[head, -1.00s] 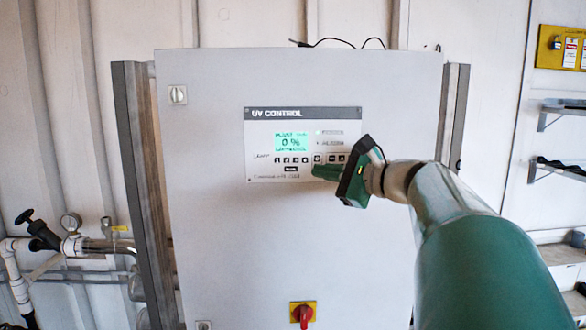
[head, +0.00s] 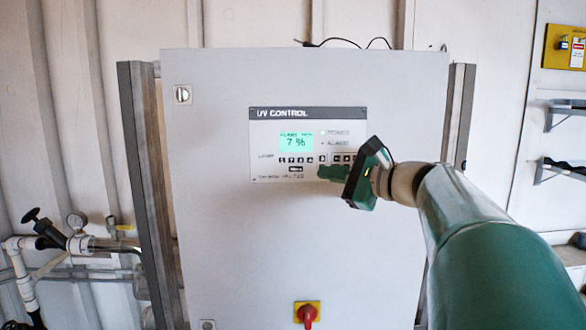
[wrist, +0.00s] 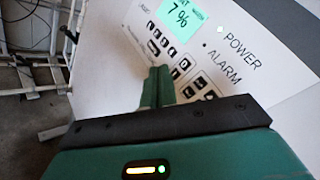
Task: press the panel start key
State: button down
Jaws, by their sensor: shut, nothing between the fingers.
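The UV control panel (head: 309,112) is set in the front of a grey cabinet (head: 225,230). Its green display (head: 296,141) reads 7 %; the display also shows in the wrist view (wrist: 180,17). A row of small keys (head: 296,160) runs below it, with a wide key (head: 295,169) under the row. Key labels are too small to tell which is start. My gripper (head: 320,172) is shut and empty, its tips at the lower right of the keys. In the wrist view the shut fingertips (wrist: 157,72) overlap the key area and hide part of it. I cannot tell whether they touch.
A red and yellow rotary switch (head: 307,314) is low on the cabinet, and a small switch (head: 183,95) is at its upper left. Pipes with a valve and gauge (head: 76,240) stand at left. Shelves (head: 562,115) are on the right wall.

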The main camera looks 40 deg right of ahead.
jog(key=shift+s, duration=0.1)
jog(key=s+a, duration=0.1)
jog(key=s, duration=0.1)
jog(key=s+a, duration=0.1)
jog(key=s, duration=0.1)
jog(key=shift+a, duration=0.4)
dwell(0.6)
jog(key=a+f+n+g+y, duration=0.2)
jog(key=a+f+n+g, duration=0.65)
jog(key=a+f, duration=0.7)
jog(key=s+a+f+n+g+h, duration=0.1)
jog(key=s+a+f+n+h, duration=0.1)
jog(key=s+a+f+n, duration=0.2)
jog(key=s+a+f+n+g+h, duration=0.1)
jog(key=s+a+f+n+h, duration=0.2)
jog(key=a+f+n, duration=0.4)
notch_tip(320, 180, down, 2)
jog(key=s+n, duration=0.1)
jog(key=n, duration=0.3)
jog(key=shift+a+g, duration=0.15)
jog(key=shift+g, duration=0.2)
